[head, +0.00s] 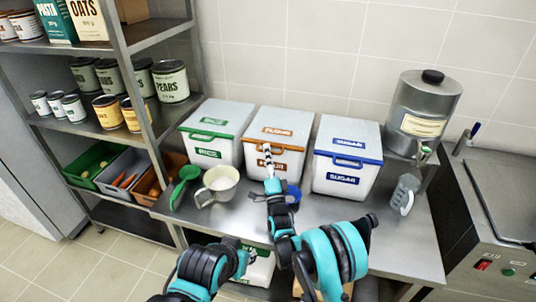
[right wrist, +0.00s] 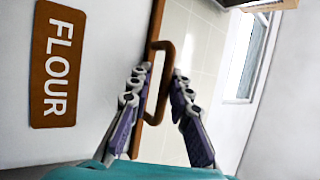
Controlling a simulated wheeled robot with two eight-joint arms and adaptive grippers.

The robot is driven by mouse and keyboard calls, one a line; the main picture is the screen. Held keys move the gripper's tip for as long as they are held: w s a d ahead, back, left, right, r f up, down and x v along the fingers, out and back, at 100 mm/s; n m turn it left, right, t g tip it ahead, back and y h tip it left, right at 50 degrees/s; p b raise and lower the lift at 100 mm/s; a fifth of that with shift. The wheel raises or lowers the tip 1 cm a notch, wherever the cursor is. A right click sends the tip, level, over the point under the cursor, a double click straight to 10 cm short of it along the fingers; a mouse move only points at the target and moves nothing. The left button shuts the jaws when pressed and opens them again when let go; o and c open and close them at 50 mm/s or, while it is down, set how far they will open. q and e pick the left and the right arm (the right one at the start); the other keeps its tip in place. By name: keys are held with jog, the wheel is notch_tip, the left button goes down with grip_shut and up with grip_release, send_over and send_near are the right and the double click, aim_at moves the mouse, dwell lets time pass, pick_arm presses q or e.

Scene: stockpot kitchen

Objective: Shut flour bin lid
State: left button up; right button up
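The flour bin (head: 258,154) is the middle of three white bins on the steel counter, with an orange trim and handle. Its lid (head: 283,119) looks flat on top, level with its neighbours; I cannot see a gap at the rim. My right gripper (head: 268,160) is at the bin's front, by the handle. In the right wrist view the fingers (right wrist: 160,78) are apart, with the brown handle (right wrist: 164,85) between them, and the FLOUR label (right wrist: 57,64) at left. My left gripper (head: 246,252) is low, in front of the counter; its fingers are unclear.
The rice bin (head: 208,147) stands left and the sugar bin (head: 346,160) right. A green scoop (head: 184,180), cream jug (head: 220,184) and blue cup (head: 293,195) sit in front. A metal dispenser (head: 421,108) is at right. A shelf of cans is at left.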

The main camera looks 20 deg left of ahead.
jog(key=v, duration=0.7)
jog(key=shift+s+f, duration=0.15)
jog(key=shift+s, duration=0.05)
jog(key=shift+d, duration=0.15)
